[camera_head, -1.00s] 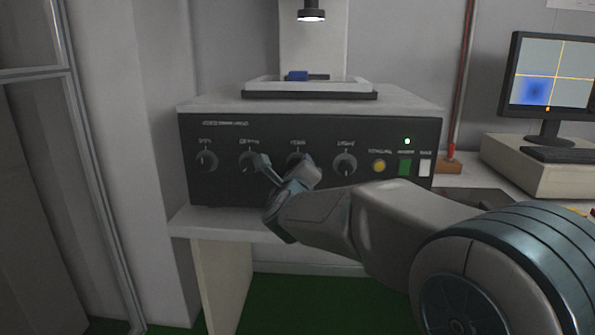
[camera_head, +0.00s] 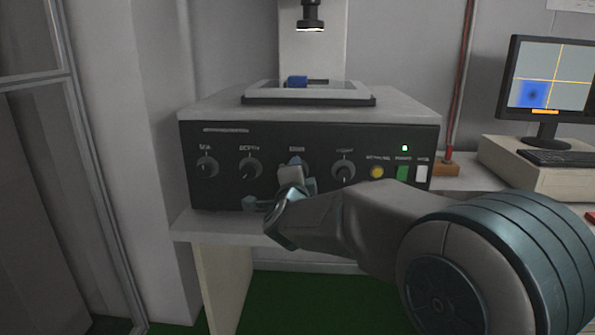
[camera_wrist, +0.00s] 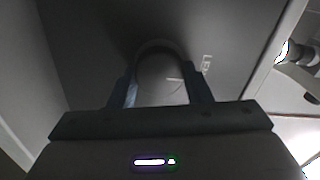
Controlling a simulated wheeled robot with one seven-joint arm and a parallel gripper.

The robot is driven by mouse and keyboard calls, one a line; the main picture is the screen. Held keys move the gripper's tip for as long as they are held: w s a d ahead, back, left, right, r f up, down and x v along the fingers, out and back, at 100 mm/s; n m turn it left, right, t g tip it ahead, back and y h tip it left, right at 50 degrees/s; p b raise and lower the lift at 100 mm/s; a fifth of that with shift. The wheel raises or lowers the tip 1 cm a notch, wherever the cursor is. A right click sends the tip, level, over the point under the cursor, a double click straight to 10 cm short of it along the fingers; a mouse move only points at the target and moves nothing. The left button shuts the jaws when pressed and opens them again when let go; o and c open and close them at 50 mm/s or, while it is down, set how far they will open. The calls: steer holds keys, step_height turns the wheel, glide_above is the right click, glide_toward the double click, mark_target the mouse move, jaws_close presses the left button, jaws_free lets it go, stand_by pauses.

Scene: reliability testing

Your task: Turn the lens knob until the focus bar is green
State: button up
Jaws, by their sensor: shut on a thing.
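The lens knob (camera_head: 295,160) is the third dial from the left on the dark front panel, mostly hidden behind my gripper (camera_head: 277,188) in the head view. In the wrist view the round dark knob (camera_wrist: 160,78) sits between the two fingers of my gripper (camera_wrist: 161,90), which is shut on it. A blurred label shows beside it. The focus bar (camera_head: 546,112) is a short orange strip low on the monitor screen (camera_head: 555,75). It is not green.
Other knobs flank the held one: two at left (camera_head: 249,168) and one at right (camera_head: 343,170). A yellow button (camera_head: 376,172), a green button (camera_head: 402,173) and a white switch (camera_head: 421,173) lie further right. A tray (camera_head: 262,97) sits on top under a lamp (camera_head: 311,18).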

steer(key=n+p, duration=0.3)
steer(key=n, duration=0.3)
steer(key=shift+r+n, duration=0.1)
steer(key=shift+n, duration=0.2)
stand_by(0.4)
steer(key=o, duration=1)
steer(key=s, duration=0.4)
steer(key=s+p, duration=0.1)
steer(key=s, duration=0.9)
steer(key=shift+a+p, duration=0.3)
steer(key=shift+w, duration=0.1)
